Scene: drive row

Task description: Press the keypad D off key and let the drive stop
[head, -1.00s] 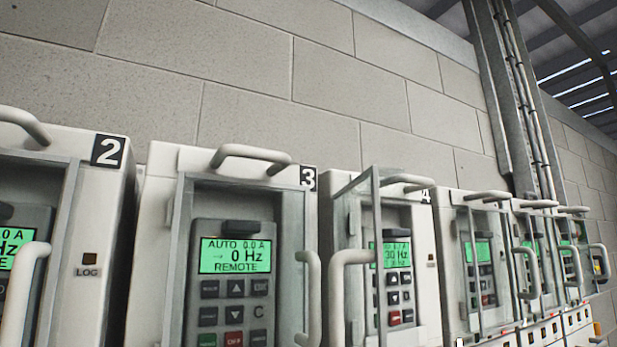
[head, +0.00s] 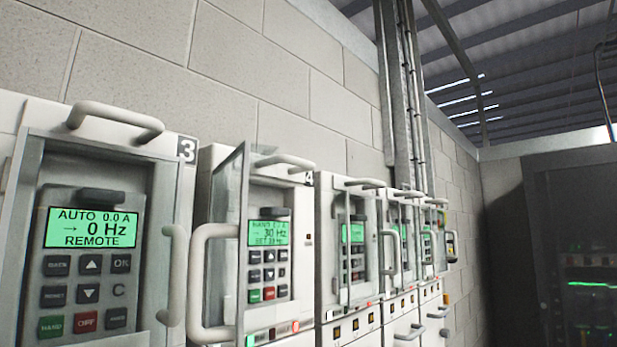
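No letter D shows on any keypad, so I cannot tell from lettering which one is keypad D. The drive marked 4 (head: 222,160) has a keypad (head: 269,262) with a lit green display (head: 268,233) that reads HAND and 30 Hz. Its red key (head: 269,294) sits low in the middle, beside a green key (head: 254,296); their lettering is too small to read. Its clear cover (head: 228,200) appears swung outward, with a pale handle (head: 200,285) at the left. My gripper is not in view.
The drive marked 3 (head: 172,200) stands at left, its display (head: 90,228) reading AUTO, 0 Hz, REMOTE. More drives (head: 350,235) with covers and protruding handles recede to the right along the block wall. A dark cabinet (head: 540,230) stands at far right.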

